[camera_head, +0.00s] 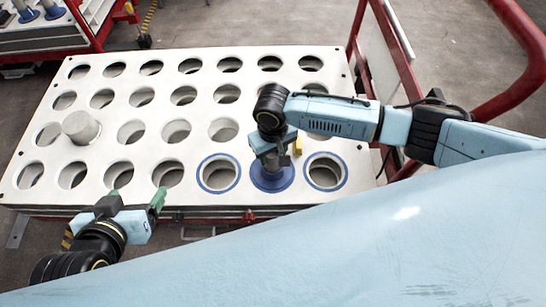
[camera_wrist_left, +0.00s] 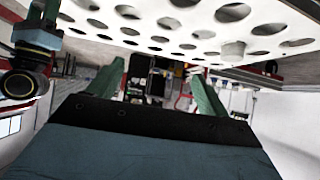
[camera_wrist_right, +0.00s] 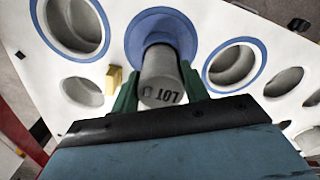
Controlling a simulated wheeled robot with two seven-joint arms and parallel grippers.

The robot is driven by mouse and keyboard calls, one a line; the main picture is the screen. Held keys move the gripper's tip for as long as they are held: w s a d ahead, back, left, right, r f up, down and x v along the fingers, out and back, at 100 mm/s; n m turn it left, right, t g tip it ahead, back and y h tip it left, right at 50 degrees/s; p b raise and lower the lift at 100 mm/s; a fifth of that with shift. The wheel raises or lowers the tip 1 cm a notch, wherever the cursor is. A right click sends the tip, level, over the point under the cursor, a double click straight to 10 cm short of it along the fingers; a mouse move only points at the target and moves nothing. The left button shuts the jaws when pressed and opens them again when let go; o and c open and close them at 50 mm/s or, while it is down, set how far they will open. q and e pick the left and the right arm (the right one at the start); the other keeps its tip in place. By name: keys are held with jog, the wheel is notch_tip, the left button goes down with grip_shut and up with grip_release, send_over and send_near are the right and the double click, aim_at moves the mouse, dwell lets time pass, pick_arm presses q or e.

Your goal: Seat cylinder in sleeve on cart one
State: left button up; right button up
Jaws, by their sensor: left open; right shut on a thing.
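A grey cylinder (camera_wrist_right: 160,75) with "LOT" lettering is between the green fingers of my right gripper (camera_wrist_right: 158,88), which is shut on it. In the head view my right gripper (camera_head: 272,155) is over the middle one of three blue-ringed sleeves (camera_head: 271,179) in the front row. The cylinder's far end lines up with that blue ring (camera_wrist_right: 162,30); how deep it sits I cannot tell. My left gripper (camera_head: 138,198) is open and empty at the front edge of the white cart top (camera_head: 205,140). Another grey cylinder (camera_head: 81,127) stands in a left hole.
Blue-ringed sleeves (camera_head: 218,174) and (camera_head: 325,172) flank the middle one and look empty. A small yellow block (camera_head: 297,146) is close to my right gripper. Red rails (camera_head: 393,60) bound the right side. Another cart (camera_head: 50,35) stands at the back left.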

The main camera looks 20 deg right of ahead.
jog(key=shift+f+b, duration=0.4)
jog(key=shift+f, duration=0.5)
pick_arm(q)
jog(key=w+r+t, duration=0.1)
jog(key=w+d+r+t, duration=0.1)
jog(key=r+t, duration=0.1)
jog(key=r, duration=0.1)
jog(key=shift+w+d+h, duration=0.3)
jog(key=shift+w+h, duration=0.1)
pick_arm(e)
jog(key=shift+f, duration=0.1)
jog(key=shift+f, duration=0.1)
pick_arm(q)
jog(key=shift+f, duration=0.15)
pick_arm(e)
jog(key=o, duration=1.3)
